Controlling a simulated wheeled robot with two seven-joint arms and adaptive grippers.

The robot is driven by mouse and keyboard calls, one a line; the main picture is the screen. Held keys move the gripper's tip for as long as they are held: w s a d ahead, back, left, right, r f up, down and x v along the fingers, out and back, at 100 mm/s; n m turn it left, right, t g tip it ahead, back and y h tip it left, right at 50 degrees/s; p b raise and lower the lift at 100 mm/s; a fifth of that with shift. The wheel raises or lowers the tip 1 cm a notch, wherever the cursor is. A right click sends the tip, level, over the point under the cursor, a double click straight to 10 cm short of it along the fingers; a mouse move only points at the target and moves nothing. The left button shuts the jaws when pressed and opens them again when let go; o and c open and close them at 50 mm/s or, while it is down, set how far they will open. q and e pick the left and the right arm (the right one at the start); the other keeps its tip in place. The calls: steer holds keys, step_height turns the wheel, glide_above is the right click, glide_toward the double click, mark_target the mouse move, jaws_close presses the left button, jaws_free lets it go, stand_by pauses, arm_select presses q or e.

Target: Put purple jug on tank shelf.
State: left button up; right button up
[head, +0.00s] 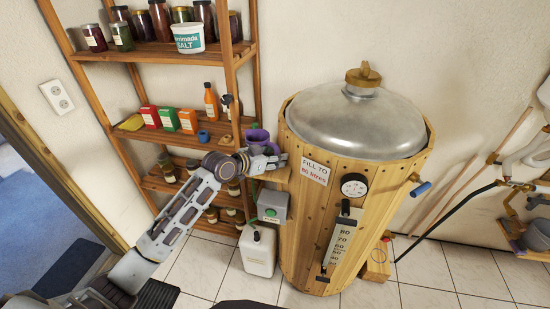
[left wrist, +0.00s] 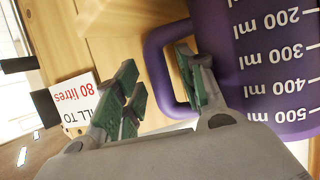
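The purple jug (head: 258,138) is at the left side of the wooden tank (head: 310,235), above a small wooden tank shelf (head: 277,175). Its base is hidden in the head view, so I cannot see the contact with the shelf. In the left wrist view the jug (left wrist: 275,65) shows white millilitre marks, upside down in the picture, and its handle (left wrist: 154,62). My left gripper (head: 276,160) is at the handle; in the wrist view its green-padded fingers (left wrist: 163,95) are apart, with the handle between them, one finger overlapping the handle's loop. My right gripper is not in view.
A wooden rack (head: 160,52) with jars, boxes and bottles stands behind my left arm. A grey box (head: 272,206) sits below the tank shelf, above a white canister (head: 258,252) on the floor. The tank carries a sign (head: 315,172), a dial (head: 354,185) and a scale (head: 341,240).

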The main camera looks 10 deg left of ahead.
arm_select(q)
steer(key=b+v, duration=0.1)
steer(key=v, duration=1.1)
steer(key=shift+b, duration=0.3)
stand_by(1.6)
